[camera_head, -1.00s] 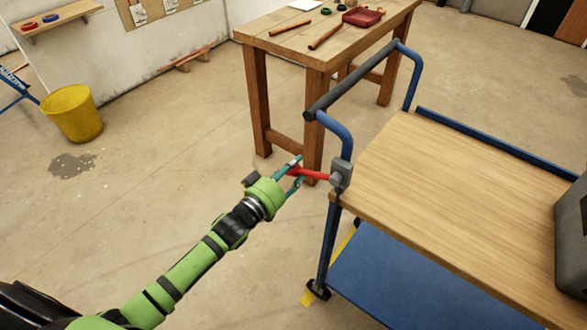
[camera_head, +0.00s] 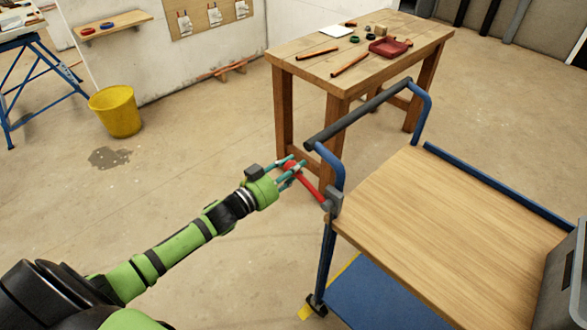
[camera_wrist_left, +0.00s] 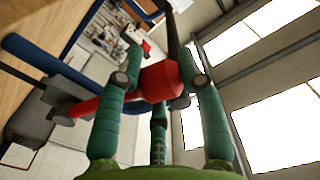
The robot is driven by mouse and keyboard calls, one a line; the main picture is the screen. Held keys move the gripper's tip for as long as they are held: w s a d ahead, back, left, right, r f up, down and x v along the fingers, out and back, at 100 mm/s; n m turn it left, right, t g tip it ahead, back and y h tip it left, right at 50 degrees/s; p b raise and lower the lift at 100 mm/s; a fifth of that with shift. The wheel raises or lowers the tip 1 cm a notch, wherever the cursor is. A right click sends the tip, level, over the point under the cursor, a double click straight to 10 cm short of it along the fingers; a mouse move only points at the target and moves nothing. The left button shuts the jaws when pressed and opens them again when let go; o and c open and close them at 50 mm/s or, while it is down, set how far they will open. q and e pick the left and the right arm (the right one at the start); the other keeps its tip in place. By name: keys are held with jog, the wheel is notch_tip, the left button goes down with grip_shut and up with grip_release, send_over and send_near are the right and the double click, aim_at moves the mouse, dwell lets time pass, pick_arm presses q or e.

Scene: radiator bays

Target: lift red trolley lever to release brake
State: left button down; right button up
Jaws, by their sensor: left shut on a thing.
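The red lever (camera_head: 308,188) sticks out from a grey bracket (camera_head: 332,200) on the near left corner post of the blue trolley (camera_head: 325,262). It slopes up to the left from the bracket. My left gripper (camera_head: 291,170) is shut on the lever's free end. In the left wrist view the teal fingers (camera_wrist_left: 162,92) close around the thick red knob of the lever (camera_wrist_left: 160,80). The grey bracket also shows there, at left (camera_wrist_left: 38,110). My right gripper is not in view.
The trolley has a wooden top (camera_head: 430,230), a dark push handle (camera_head: 355,115) and a grey case (camera_head: 565,285) at right. A wooden workbench (camera_head: 345,70) with tools stands behind. A yellow bucket (camera_head: 116,112) stands at left beside a wet patch (camera_head: 110,157). Floor between is clear.

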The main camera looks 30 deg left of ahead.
pick_arm(q)
jog(key=shift+r+m+p, duration=0.45)
jog(key=shift+r+m, duration=0.15)
jog(key=shift+r, duration=0.3)
jog(key=shift+d+r+m, duration=0.2)
jog(key=shift+r+m, duration=0.1)
jog(key=shift+r+m+p, duration=0.15)
jog(key=shift+m+p, duration=0.15)
jog(key=shift+p, duration=0.1)
jog(key=shift+d, duration=0.1)
